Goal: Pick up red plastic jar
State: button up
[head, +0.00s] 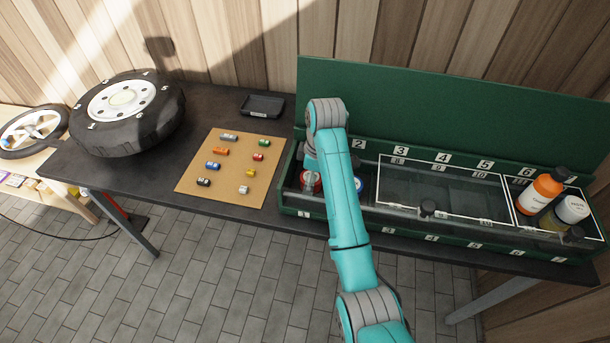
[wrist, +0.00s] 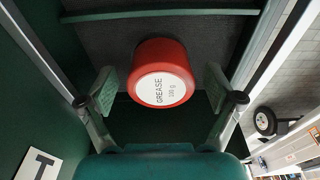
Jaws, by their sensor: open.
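The red plastic jar (wrist: 160,55) with a white label reading "GREASE" stands in a compartment of the green box in the wrist view. In the head view only part of the red jar (head: 308,182) shows beside my arm, at the box's left end. My gripper (wrist: 160,90) is open, with one finger on each side of the jar in the picture and visible gaps between. In the head view my gripper (head: 312,178) is low inside the left end of the box, partly hidden by my arm.
The green box (head: 430,95) has numbered compartments and a raised back panel. A blue-and-white item (head: 358,184) sits right of my arm. Bottles, including an orange one (head: 540,192), stand at the right end. A cork board (head: 228,168) with small cylinders and a tire (head: 128,113) lie left.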

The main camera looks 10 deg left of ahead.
jog(key=shift+f, duration=0.1)
jog(key=c, duration=1.4)
jog(key=shift+o, duration=0.2)
